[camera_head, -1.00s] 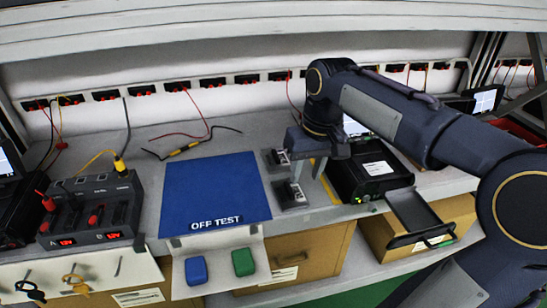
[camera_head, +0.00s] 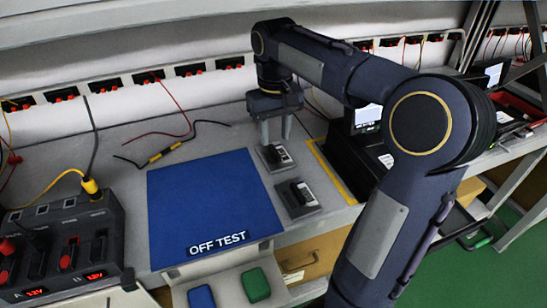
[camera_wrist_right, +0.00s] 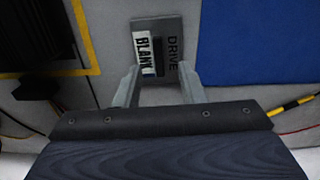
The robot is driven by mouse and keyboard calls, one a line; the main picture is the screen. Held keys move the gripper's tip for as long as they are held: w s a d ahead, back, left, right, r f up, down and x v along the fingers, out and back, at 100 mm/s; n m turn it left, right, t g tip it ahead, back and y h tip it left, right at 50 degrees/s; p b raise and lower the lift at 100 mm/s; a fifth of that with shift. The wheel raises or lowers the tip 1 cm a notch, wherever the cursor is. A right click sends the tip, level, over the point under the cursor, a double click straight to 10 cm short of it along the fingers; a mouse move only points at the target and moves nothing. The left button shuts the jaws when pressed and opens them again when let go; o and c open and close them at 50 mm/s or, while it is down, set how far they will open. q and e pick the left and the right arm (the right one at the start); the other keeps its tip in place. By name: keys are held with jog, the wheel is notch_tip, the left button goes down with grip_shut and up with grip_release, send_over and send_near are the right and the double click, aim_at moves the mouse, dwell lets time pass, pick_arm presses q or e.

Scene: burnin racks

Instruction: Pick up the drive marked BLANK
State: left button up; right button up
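The drive marked BLANK (camera_wrist_right: 171,30) is a flat grey piece with a white label and a dark inset, lying on the bench. In the head view, the rear drive (camera_head: 284,159) lies beside the blue mat, under my right gripper (camera_head: 276,142); its lettering is too small to read there. In the right wrist view my right gripper (camera_wrist_right: 159,80) is open and empty, with its fingertips at the near end of the BLANK drive, one toward each side. A second drive (camera_head: 309,207) lies nearer the front edge. My left gripper is not in view.
The blue OFF TEST mat (camera_head: 205,205) lies left of the drives. A black device (camera_head: 340,160) stands to their right, behind a yellow line (camera_head: 329,172). A dock with red displays (camera_head: 65,250) is at left. Cables lie behind the mat.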

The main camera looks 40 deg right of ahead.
aim_at(275, 150)
notch_tip(275, 150, down, 5)
jog(key=b, duration=0.3)
jog(key=shift+w+d+r, duration=0.15)
jog(key=shift+r, duration=0.1)
grip_shut()
